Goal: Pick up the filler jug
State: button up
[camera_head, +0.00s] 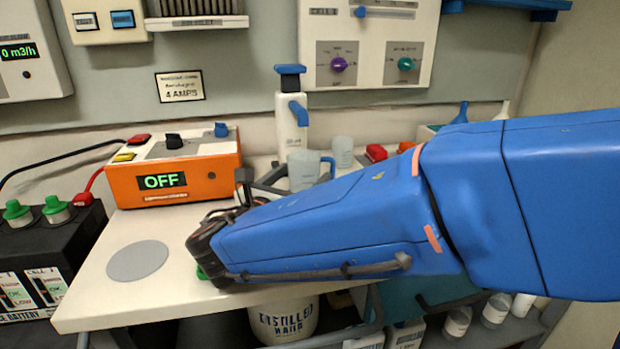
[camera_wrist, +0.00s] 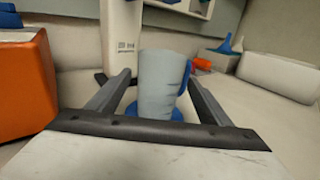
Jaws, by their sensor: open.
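The filler jug (camera_head: 302,172) is a pale grey, translucent vessel with a blue handle, standing on the white bench partly behind my arm. In the wrist view the jug (camera_wrist: 160,85) stands upright between my two fingers, with its blue handle on the right and a blue base below. My gripper (camera_head: 262,181) is open at the jug's left in the head view. In the wrist view my gripper (camera_wrist: 160,78) has a finger on each side of the jug, with visible gaps. My arm hides the jug's lower part in the head view.
A white bottle with a blue top (camera_head: 291,122) stands close behind the jug. A smaller grey cup (camera_head: 343,150) is to its right. An orange charger (camera_head: 188,175) reading OFF stands at left. A grey disc (camera_head: 138,261) marks the clear front-left bench.

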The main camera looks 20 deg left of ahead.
aim_at(298, 164)
jog(key=c, duration=1.3)
jog(key=shift+r, duration=0.25)
jog(key=shift+r, duration=1.35)
jog(key=shift+s+r, duration=0.2)
jog(key=shift+s, duration=0.1)
jog(key=shift+s+a, duration=0.35)
jog(key=shift+s, duration=2.5)
jog(key=shift+s+a, duration=0.4)
jog(key=shift+s, duration=2.45)
jog(key=shift+s+a, duration=0.35)
jog(key=shift+s, duration=2.5)
jog(key=shift+s, duration=0.1)
